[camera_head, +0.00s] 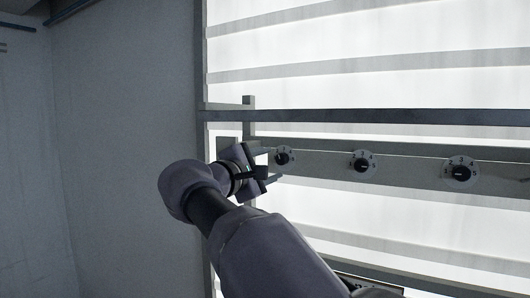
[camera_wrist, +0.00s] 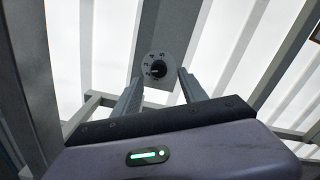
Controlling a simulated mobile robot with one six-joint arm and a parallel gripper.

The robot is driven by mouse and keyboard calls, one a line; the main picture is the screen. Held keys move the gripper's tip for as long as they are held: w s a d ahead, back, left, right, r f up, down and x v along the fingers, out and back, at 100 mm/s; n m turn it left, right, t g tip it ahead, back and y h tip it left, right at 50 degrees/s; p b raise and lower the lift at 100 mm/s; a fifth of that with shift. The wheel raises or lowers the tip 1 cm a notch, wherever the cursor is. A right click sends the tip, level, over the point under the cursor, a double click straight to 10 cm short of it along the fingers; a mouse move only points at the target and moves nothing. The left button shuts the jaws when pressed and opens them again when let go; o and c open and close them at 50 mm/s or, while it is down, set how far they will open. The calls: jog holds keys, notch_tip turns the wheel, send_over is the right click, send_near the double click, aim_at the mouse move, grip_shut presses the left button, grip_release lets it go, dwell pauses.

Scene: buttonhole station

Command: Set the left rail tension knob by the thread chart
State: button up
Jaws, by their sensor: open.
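The left knob (camera_head: 284,158) is black on a pale round numbered dial, mounted on a grey rail (camera_head: 320,160). It is the leftmost of the three knobs in the head view. In the wrist view the knob (camera_wrist: 157,70) sits between and a little beyond my fingertips, with numbers around the dial. My gripper (camera_head: 272,163) is open and faces the knob from the left. Its two fingers show in the wrist view (camera_wrist: 160,82), one on each side of the dial, with a gap to the knob. I cannot make out the thread chart.
A middle knob (camera_head: 362,164) and a right knob (camera_head: 461,171) sit on the same rail to the right. A dark horizontal bar (camera_head: 380,117) runs above the rail. A plain grey wall (camera_head: 125,130) stands to the left. A partly hidden panel (camera_head: 368,285) shows at the bottom.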

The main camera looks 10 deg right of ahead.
aim_at(279, 160)
jog(key=x, duration=0.1)
jog(key=p+x, duration=0.1)
jog(key=x, duration=0.1)
jog(key=a+x, duration=0.1)
jog(key=x, duration=0.1)
jog(key=shift+w+p, duration=0.3)
jog(key=shift+d, duration=0.55)
jog(key=shift+a, duration=0.2)
jog(key=c, duration=0.5)
grip_shut()
